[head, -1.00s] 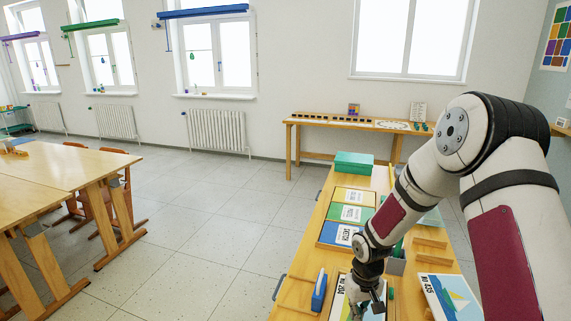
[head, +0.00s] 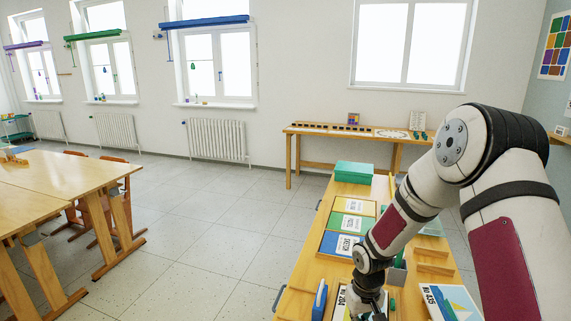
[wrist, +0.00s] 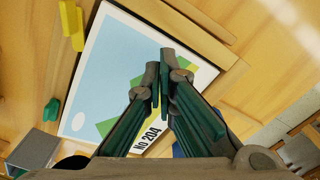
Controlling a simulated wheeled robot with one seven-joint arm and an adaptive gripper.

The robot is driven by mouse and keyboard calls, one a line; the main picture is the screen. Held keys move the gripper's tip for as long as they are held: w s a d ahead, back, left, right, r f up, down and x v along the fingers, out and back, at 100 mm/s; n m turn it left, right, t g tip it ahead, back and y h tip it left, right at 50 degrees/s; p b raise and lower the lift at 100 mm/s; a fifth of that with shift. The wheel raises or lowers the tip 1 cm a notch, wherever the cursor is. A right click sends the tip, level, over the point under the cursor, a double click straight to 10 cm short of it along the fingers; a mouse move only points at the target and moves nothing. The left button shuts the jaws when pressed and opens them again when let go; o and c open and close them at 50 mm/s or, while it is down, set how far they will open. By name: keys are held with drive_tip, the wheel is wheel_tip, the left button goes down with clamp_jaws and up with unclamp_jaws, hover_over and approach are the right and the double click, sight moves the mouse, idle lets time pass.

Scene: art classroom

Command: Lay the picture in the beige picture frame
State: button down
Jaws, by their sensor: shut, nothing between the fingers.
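The picture marked No 204 (wrist: 98,62) has a white border, pale blue sky and a green shape. It lies flat below my gripper (wrist: 160,72) in the wrist view. My gripper is shut and empty, its fingertips over the picture and hiding part of it. I cannot tell whether they touch it. In the head view the picture (head: 341,303) shows only in part, behind my gripper and cut by the lower edge. Wood-coloured strips, one of them a bar (wrist: 205,17), run beside the picture. I cannot tell whether they belong to the beige picture frame.
Another picture, with a sailboat (head: 457,303), lies to the right. A blue tool (head: 319,300) stands to the left. Yellow (wrist: 72,25) and green (wrist: 51,110) pieces lie near the picture. Labelled folders (head: 343,243) and a green box (head: 354,172) are farther back on the table.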

drive_tip(key=shift+f+b, duration=0.4)
drive_tip(key=shift+f, duration=0.6)
idle(0.8)
drive_tip(key=shift+s+d+f, duration=0.1)
drive_tip(key=shift+d, duration=0.2)
idle(0.5)
drive_tip(key=shift+r+p, duration=1.3)
drive_tip(key=shift+r, duration=2.25)
